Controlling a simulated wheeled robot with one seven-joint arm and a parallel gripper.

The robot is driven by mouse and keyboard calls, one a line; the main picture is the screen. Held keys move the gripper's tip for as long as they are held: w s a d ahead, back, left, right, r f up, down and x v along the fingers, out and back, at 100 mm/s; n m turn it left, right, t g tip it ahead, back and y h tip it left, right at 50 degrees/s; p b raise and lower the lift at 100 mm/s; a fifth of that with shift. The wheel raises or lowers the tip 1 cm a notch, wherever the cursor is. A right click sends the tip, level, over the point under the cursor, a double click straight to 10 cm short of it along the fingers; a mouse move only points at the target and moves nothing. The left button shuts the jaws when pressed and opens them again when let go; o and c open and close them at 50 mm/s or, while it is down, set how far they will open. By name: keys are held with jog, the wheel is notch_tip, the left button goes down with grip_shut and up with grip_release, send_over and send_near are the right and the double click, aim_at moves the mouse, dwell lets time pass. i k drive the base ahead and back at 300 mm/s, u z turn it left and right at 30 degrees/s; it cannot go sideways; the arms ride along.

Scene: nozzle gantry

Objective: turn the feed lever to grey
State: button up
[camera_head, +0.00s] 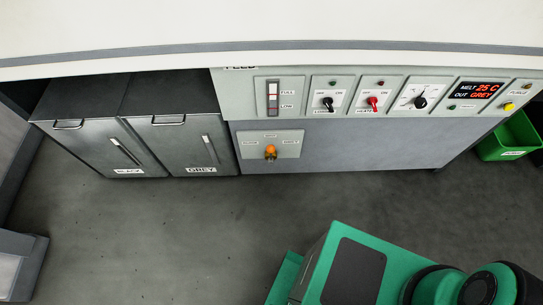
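The feed lever (270,152) has an orange knob. It sits at the middle of a light grey plate (290,136) on the front of the machine, below the control panel. The knob shows near the centre, leaning to neither side that I can tell. My gripper is not in view, and nothing touches the lever.
Two dark bins, BLACK (105,145) and GREY (183,145), stand left of the lever. The control panel (440,115) has switches, a dial and a display (477,90) reading MELT 25 C, OUT GREY. A green bin (505,140) stands at right. The floor before the lever is clear.

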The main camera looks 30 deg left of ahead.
aim_at(270, 148)
jog(key=z, duration=0.25)
jog(key=k, duration=1.2)
jog(key=u, duration=0.55)
jog(key=i, duration=0.55)
jog(key=u, duration=0.05)
